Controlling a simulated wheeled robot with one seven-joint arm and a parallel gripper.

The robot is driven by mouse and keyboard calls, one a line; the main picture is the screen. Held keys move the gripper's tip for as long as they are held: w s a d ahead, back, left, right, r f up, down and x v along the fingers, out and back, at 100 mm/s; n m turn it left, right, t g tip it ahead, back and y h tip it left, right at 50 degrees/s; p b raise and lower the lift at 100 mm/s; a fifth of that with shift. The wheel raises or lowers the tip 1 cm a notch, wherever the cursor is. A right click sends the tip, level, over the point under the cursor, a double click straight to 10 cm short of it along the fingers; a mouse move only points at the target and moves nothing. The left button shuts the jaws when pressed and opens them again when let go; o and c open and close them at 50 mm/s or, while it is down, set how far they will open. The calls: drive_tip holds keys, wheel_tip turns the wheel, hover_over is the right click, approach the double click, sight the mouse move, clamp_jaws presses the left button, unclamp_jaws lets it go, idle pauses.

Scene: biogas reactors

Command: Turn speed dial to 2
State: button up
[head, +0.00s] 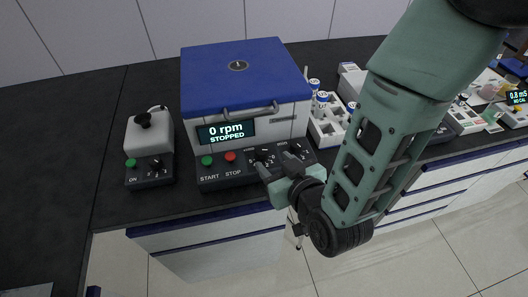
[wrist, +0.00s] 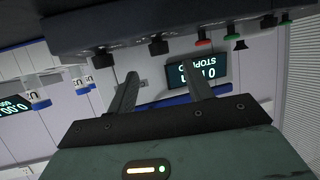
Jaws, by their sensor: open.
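The centrifuge (head: 245,70) has a blue lid and a display (head: 226,131) reading "0 rpm STOPPED". Its front panel carries a green START button (head: 207,160), a red STOP button (head: 230,156) and two black dials, a left dial (head: 262,154) and a right dial (head: 295,148). I cannot read which is labelled speed, nor their exact settings. My gripper (head: 277,166) is open and empty in front of the dials, partly covering them. In the wrist view, which is upside down, the left dial (wrist: 158,45) and right dial (wrist: 102,58) show beyond my open fingers (wrist: 160,70), apparently untouched.
A small white device (head: 150,140) with a green ON button and a dial stands left of the centrifuge. A white rack (head: 327,120) with blue-capped bottles stands to its right, close to my arm. The dark bench top is clear at far left.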

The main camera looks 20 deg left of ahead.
sight(262, 151)
drive_tip(key=p+x, duration=0.1)
drive_tip(key=x, duration=0.6)
drive_tip(key=shift+d, duration=0.1)
drive_tip(key=c, duration=1)
